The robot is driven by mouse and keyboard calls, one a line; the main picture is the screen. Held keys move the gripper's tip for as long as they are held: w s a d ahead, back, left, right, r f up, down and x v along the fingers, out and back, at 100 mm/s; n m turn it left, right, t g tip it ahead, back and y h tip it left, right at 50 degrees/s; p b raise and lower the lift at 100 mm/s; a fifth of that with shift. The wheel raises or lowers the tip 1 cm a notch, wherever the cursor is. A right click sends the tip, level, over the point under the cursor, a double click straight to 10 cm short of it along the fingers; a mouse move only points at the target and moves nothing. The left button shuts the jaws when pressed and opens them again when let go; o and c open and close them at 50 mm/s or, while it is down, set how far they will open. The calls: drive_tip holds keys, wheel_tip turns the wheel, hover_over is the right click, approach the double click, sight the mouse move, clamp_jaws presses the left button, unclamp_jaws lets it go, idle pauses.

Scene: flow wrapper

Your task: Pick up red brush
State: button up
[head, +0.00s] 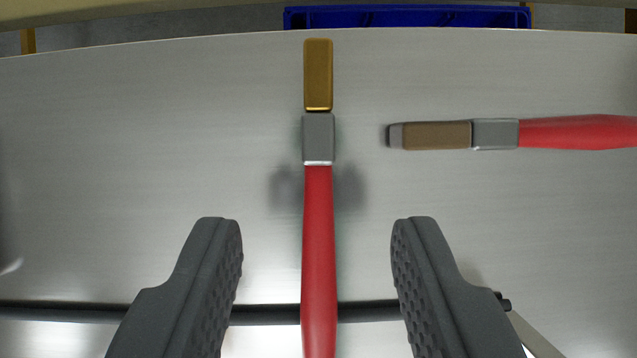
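A red brush (319,250) with a grey ferrule and golden-brown bristles lies lengthwise in the middle of the head view, bristle end pointing up. A second red brush (577,132) with a grey ferrule and brown bristles lies crosswise at the right, bristle end pointing left; its handle runs out of the picture. My gripper (316,222) is open, with one dark finger on each side of the first brush's handle. There is a clear gap between each finger and the handle. The lower end of that handle is cut off by the picture edge.
The brushes are over a brushed metal surface (130,150), mostly clear at left. A dark rod (70,312) crosses behind the fingers. A blue crate (407,17) stands beyond the far edge. A thin light-coloured piece (533,335) shows at lower right.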

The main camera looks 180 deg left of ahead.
sight(317, 160)
drive_tip(key=shift+p+x, duration=0.35)
drive_tip(key=shift+x, duration=3.3)
drive_tip(key=shift+s+f, duration=0.1)
drive_tip(key=shift+s, duration=0.1)
clamp_jaws()
